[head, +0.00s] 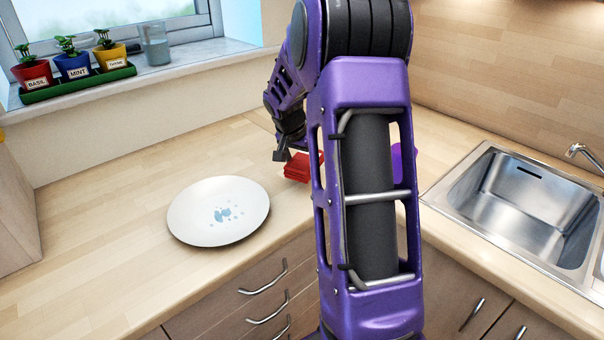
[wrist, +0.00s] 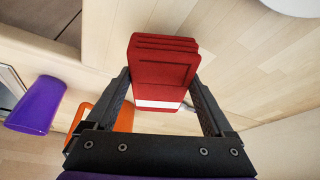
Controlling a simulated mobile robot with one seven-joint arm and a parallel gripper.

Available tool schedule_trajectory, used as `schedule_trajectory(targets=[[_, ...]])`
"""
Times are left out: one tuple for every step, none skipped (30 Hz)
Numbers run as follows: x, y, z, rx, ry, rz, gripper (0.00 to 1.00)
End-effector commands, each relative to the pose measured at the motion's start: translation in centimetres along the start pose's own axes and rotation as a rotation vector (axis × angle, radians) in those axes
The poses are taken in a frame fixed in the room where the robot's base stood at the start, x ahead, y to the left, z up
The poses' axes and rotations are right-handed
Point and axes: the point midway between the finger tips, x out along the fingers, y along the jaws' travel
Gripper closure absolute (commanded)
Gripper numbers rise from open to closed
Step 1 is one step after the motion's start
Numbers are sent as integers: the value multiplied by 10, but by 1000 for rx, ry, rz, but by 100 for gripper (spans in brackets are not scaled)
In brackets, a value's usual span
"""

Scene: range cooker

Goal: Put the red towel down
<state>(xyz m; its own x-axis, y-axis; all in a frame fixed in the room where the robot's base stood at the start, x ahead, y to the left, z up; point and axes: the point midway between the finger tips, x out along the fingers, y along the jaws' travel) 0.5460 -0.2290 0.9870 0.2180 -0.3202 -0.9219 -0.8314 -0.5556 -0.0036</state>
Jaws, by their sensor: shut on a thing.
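The red towel (head: 297,169) is a folded, layered block over the wooden counter, partly hidden behind my arm in the head view. In the wrist view the towel (wrist: 163,65) sits between the two fingers of my gripper (wrist: 161,78), with a white band across its near end. My gripper (head: 283,153) is shut on it; in the head view only part of the gripper shows. I cannot tell whether the towel touches the counter.
A white plate (head: 190,215) with blue marks lies left of the towel. A purple cup (wrist: 38,105) and an orange object (wrist: 124,118) are near the gripper. A steel sink (head: 515,200) is at right. Potted herbs (head: 75,70) stand on the windowsill.

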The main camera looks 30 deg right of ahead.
Motion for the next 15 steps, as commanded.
schedule_trajectory(targets=[[5,0,3,0,-2,0,58],[9,0,4,0,-3,0,58],[14,0,7,-2,-3,1,58],[18,1,8,-2,-3,2,58],[23,0,10,-1,-3,2,58],[28,0,12,-1,-3,1,58],[31,0,14,-2,-3,1,58],[32,0,14,-1,-2,1,58],[33,0,14,0,-1,0,58],[33,0,14,1,-1,-1,58],[32,0,14,1,0,-1,58],[32,0,14,1,0,-1,58],[32,0,14,1,0,-1,58],[32,0,14,1,0,-1,58],[33,0,14,0,0,0,58]])
